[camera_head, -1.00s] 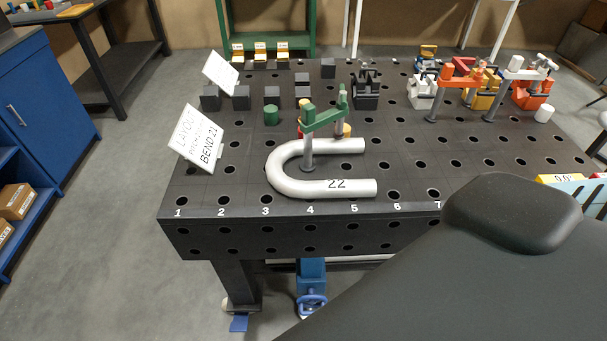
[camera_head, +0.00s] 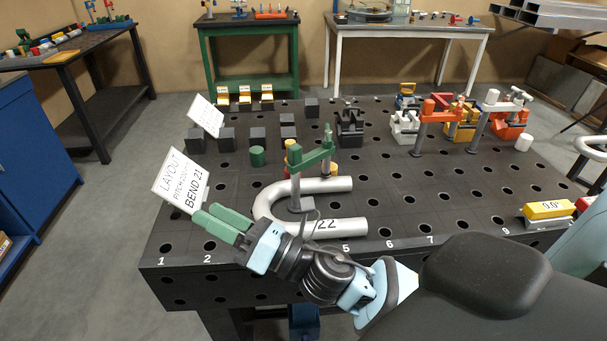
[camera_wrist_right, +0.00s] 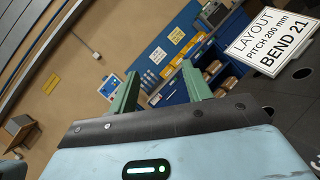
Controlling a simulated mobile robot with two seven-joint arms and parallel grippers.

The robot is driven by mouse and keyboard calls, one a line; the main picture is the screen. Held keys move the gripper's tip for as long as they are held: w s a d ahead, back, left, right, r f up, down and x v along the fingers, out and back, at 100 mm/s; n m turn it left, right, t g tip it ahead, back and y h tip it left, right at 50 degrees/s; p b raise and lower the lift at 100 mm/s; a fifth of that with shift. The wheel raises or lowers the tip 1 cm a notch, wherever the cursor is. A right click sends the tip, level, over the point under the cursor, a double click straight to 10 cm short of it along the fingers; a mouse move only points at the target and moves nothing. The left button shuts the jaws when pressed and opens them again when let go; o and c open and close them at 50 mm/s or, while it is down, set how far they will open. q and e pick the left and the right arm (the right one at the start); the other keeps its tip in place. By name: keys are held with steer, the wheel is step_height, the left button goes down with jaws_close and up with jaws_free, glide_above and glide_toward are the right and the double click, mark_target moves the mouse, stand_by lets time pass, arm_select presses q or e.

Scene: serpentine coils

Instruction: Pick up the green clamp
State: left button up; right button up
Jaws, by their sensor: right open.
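The green clamp (camera_head: 314,157) stands on the dark perforated table, with its grey post and foot inside the bend of the silver U-shaped pipe (camera_head: 268,204) marked 22. My right gripper (camera_head: 207,214) reaches in from the right, in front of the pipe. Its green fingers are apart and empty, to the left of the clamp and pipe, pointing left near the tilted BEND 21 sign (camera_head: 181,181). The right wrist view shows the two spread fingers (camera_wrist_right: 160,80) with nothing between them; the clamp is not seen there. My left gripper is not in view.
Orange (camera_head: 425,125) and silver clamps stand at the back right. A yellow block (camera_head: 548,209) lies at the right. The table's middle right is mostly clear.

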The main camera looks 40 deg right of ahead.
steer(key=a+r+n+g+y, duration=0.4)
steer(key=n+g+y, duration=0.25)
steer(key=n, duration=0.65)
steer(key=n+g+h, duration=0.8)
steer(key=n+h, duration=1)
steer(key=n, duration=0.6)
glide_toward(295, 147)
step_height(295, 147, down, 3)
steer(key=shift+t, duration=0.35)
steer(key=shift+w+x, duration=0.15)
steer(key=shift+x, duration=1.8)
steer(key=shift+w+x, duration=0.2)
steer(key=shift+x, duration=1.75)
steer(key=shift+r, duration=0.15)
